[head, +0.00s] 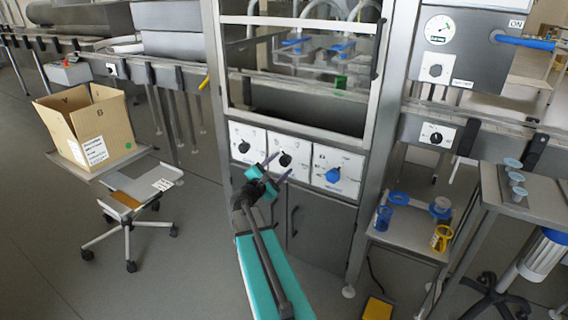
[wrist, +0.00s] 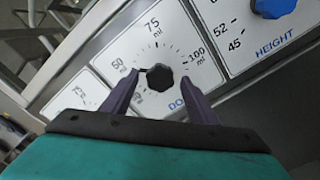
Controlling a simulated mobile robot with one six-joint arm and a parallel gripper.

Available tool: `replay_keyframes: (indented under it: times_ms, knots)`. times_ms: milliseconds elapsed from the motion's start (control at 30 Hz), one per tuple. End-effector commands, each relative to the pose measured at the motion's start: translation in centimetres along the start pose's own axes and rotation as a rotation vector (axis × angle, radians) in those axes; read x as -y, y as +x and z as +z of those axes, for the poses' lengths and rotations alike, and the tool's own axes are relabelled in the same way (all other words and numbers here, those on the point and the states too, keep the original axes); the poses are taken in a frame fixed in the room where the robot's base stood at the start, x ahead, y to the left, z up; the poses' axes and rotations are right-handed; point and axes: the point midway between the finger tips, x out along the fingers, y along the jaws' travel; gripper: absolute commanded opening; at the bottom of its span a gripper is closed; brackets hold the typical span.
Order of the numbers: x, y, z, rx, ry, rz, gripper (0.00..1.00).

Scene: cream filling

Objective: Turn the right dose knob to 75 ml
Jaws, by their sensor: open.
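The right dose knob (wrist: 160,78) is black, on a white dial panel marked 50, 75 and 100 ml. In the head view it is the middle knob (head: 285,160) of the row. A short dark pointer seems to stick out on its left, toward the 50 ml side; the exact reading is unclear. My gripper (wrist: 160,82) is open, its two purple fingers on either side of the knob in the wrist view. I cannot tell whether they touch it. In the head view my gripper (head: 277,169) is close in front of the panels.
The blue height knob (wrist: 273,6) is on the panel to the right. The left dose knob (head: 243,147) is on the panel to the left. A cardboard box (head: 88,125) stands on a stand at left. A small trolley with blue and yellow parts (head: 441,238) stands at right.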

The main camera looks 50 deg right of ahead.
Motion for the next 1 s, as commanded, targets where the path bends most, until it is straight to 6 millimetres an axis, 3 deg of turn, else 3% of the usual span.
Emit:
replay_keyframes:
  times_ms: [233, 667, 900, 1000]
  knots:
    - [0.0, 2.3, -0.1, 0.0, 0.0, 0.0, 0.54]
    - [0.0, 2.7, 0.0, 0.0, 0.0, 0.0, 0.54]
    - [0.0, 2.7, 0.0, 0.0, 0.0, 0.0, 0.13]
    - [0.0, 2.9, 0.0, 0.0, 0.001, 0.001, 0.13]
